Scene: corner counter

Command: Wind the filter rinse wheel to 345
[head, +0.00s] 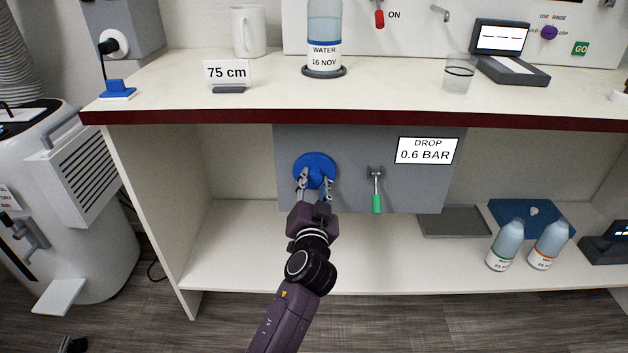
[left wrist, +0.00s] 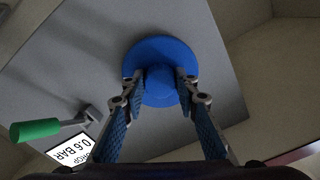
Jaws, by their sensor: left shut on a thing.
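The blue wheel (head: 315,163) is on the grey panel (head: 345,145) under the counter. My left gripper (head: 315,186) reaches up to it from below in the head view. In the left wrist view the blue wheel (left wrist: 160,55) has a raised hub, and my left gripper's fingers (left wrist: 159,90) are shut on that hub from both sides. No number scale or pointer on the wheel can be read in either view. My right gripper does not show.
A green-handled lever (head: 376,195) hangs right of the wheel, also in the left wrist view (left wrist: 36,129). A sign (head: 427,150) reads "DROP 0.6 BAR". Two bottles (head: 505,247) stand on the lower shelf at right. The counter's dark red edge (head: 250,121) runs above the panel. The shelf's left part is clear.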

